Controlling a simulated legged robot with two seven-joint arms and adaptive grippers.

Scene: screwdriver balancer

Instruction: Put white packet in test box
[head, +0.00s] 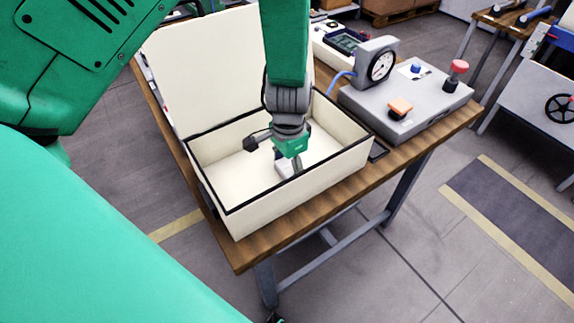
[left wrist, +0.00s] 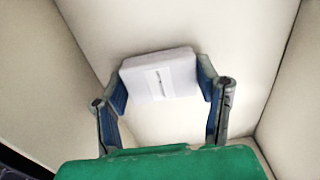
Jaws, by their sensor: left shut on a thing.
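The test box (head: 222,192) is a cream open box with a dark rim and a raised lid, standing on a wooden table. My left gripper (head: 287,168) reaches down inside it. In the left wrist view my left gripper (left wrist: 161,85) is shut on the white packet (left wrist: 180,80), with one blue finger on each side. The packet has a small printed label. In the head view the packet (head: 283,167) is mostly hidden by the gripper, low in the box. I cannot tell whether it touches the box floor. My right gripper is not in view.
The lid (head: 205,70) stands open at the back left of the box. A grey gauge unit (head: 405,105) with knobs and buttons sits right of the box on the table (head: 300,221). The box walls are close around my gripper.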

